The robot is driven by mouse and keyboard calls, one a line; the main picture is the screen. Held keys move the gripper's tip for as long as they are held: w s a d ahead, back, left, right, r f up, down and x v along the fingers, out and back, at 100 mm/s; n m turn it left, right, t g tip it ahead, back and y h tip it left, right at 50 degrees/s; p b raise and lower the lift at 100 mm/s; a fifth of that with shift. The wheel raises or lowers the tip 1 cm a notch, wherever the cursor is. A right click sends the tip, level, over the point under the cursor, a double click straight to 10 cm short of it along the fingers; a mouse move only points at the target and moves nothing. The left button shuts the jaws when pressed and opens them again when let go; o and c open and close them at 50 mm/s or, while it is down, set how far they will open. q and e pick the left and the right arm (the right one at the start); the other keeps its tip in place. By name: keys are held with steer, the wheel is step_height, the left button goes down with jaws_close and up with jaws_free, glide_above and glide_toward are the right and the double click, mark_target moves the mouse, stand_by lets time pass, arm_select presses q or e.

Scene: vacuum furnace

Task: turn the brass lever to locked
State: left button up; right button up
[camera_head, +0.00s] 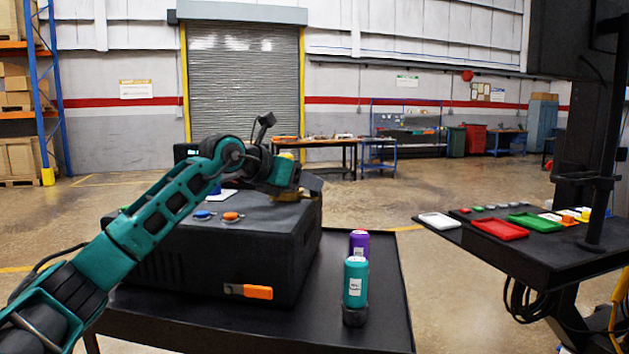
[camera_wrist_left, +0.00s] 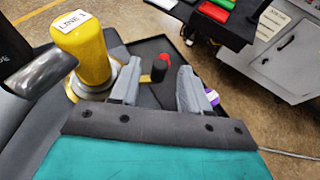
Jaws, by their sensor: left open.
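The black furnace box (camera_head: 235,250) stands on a dark table. A brass-coloured piece (camera_head: 288,195), which looks like the lever, shows at its top right edge, partly hidden by my left gripper (camera_head: 312,186). In the left wrist view, a small brass-yellow piece (camera_wrist_left: 145,78) with a red and black knob (camera_wrist_left: 160,68) appears between the two fingers of my left gripper (camera_wrist_left: 155,90). The fingers are apart and do not visibly grip it. I cannot tell the lever's locked position. My right gripper is not in view.
A yellow cylinder labelled LINE 1 (camera_wrist_left: 85,45) stands close beside the left finger, with a grey metal handle (camera_wrist_left: 40,75). Blue (camera_head: 204,214) and orange (camera_head: 231,216) knobs sit on the furnace top. Teal (camera_head: 355,285) and purple (camera_head: 359,242) bottles stand to its right.

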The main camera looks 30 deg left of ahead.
arm_select(q)
steer(key=shift+x, duration=1.8)
jaws_close()
